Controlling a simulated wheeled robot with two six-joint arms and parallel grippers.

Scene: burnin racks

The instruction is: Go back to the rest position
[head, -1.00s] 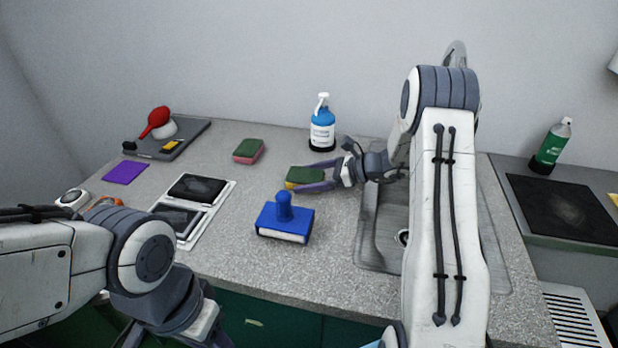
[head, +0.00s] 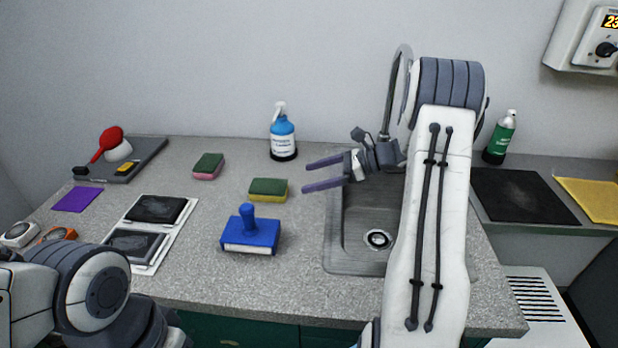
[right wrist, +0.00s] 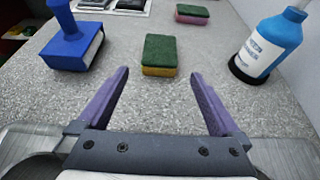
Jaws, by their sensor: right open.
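My right gripper (head: 308,175) is open and empty over the edge of the counter by the sink, with its two purple fingers pointing left. In the right wrist view the open fingers (right wrist: 160,85) have a clear gap between them. A green and yellow sponge (head: 268,189) lies on the counter beyond the fingertips, apart from them; it also shows in the right wrist view (right wrist: 160,55). My left arm shows at the lower left, but its gripper is out of view.
A blue block with a knob (head: 249,232), a pink and green sponge (head: 208,166) and a blue spray bottle (head: 283,136) stand around the right gripper. The sink (head: 350,255) lies below my right arm. A tall faucet (head: 393,85) rises behind the forearm.

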